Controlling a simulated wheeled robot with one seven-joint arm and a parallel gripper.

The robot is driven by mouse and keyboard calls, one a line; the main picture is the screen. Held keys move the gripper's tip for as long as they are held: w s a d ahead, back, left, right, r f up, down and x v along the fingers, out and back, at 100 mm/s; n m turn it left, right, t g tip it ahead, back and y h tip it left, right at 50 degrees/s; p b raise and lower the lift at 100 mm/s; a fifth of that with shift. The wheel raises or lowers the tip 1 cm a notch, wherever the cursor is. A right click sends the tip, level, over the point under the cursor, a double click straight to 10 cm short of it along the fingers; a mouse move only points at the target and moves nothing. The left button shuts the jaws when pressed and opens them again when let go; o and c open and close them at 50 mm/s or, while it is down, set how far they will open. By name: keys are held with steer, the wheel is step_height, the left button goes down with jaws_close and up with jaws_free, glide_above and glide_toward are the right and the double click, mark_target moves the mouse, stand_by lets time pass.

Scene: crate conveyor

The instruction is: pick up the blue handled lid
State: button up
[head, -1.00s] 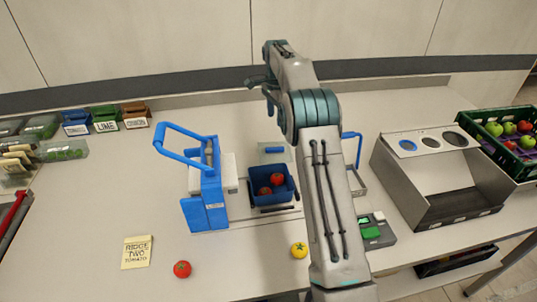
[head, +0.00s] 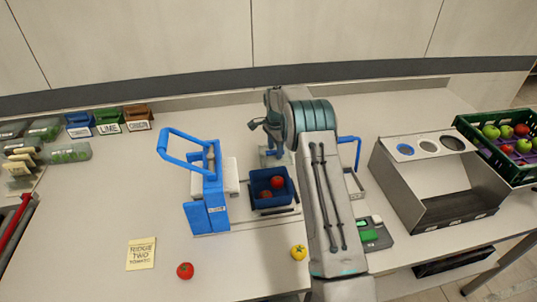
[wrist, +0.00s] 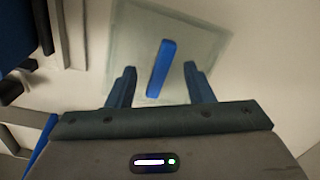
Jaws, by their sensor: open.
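The lid is a clear, pale square plate (wrist: 203,45) with a raised blue bar handle (wrist: 157,72), seen in the wrist view. In the head view the lid (head: 265,160) lies on the counter just behind the blue crate, partly hidden by my gripper. My gripper (wrist: 160,76) is open and empty, with one finger on each side of the blue handle and gaps on both sides. In the head view my gripper (head: 272,138) points down over the lid. I cannot tell exactly how high the fingertips are above the plate.
A blue crate (head: 258,203) with red tomatoes sits in front of the lid. A blue-handled press (head: 207,205) stands to its left, a green-buttoned device (head: 372,236) to its right. A grey bin stand (head: 415,190) is further right. A red tomato (head: 185,271) and yellow tomato (head: 299,252) lie in front.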

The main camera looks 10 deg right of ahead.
steer(key=shift+f, duration=0.1)
jaws_close()
